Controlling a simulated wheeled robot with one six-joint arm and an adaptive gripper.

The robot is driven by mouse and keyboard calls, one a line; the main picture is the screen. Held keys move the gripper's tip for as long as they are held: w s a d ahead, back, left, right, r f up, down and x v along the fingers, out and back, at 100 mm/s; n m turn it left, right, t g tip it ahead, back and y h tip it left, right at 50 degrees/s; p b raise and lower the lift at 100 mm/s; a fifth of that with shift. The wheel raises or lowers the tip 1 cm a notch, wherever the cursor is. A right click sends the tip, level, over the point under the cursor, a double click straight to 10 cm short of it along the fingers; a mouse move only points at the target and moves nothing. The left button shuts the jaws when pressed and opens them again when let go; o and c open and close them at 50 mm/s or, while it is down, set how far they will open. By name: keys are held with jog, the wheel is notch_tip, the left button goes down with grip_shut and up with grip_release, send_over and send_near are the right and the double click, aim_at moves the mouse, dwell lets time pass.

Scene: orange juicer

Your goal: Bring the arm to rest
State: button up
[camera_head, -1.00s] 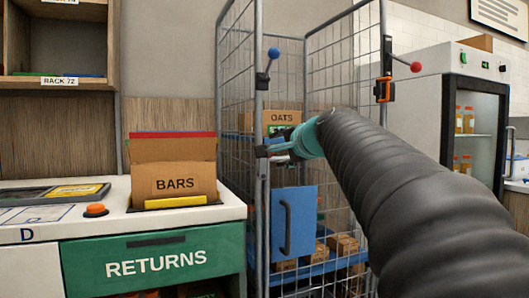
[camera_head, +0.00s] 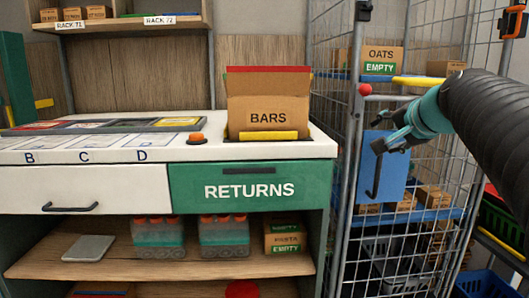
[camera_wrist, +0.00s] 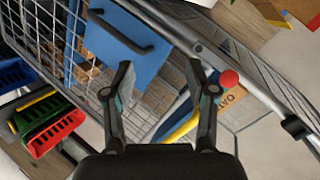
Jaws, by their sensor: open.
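My gripper (camera_head: 388,143) is open and empty in the head view, in front of the wire cage and close to the blue panel with a dark handle (camera_head: 385,178). My black ribbed arm reaches in from the right edge. In the wrist view my gripper's two fingers (camera_wrist: 160,75) stand apart with nothing between them. The blue panel (camera_wrist: 115,35) lies beyond the left finger and a red knob (camera_wrist: 229,78) shows beside the right finger. I cannot tell whether the fingers touch anything.
A counter with a green RETURNS drawer (camera_head: 250,186) and a BARS box (camera_head: 268,110) stands at the left. The wire cage (camera_head: 345,215) holds an OATS box (camera_head: 381,58). Coloured bins (camera_wrist: 50,120) show left in the wrist view.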

jog(key=s+a+f+n+g, duration=0.3)
jog(key=s+a+f+n, duration=0.2)
jog(key=s+f, duration=0.7)
jog(key=s+a+f+n+g+p, duration=0.1)
jog(key=s+a+f+n+g, duration=0.3)
jog(key=s+f, duration=0.9)
jog(key=a+f+n, duration=0.2)
jog(key=a+f, duration=0.1)
jog(key=a, duration=0.1)
jog(key=shift+f+n, duration=0.25)
jog(key=shift+n, duration=0.05)
jog(key=shift+s, duration=0.1)
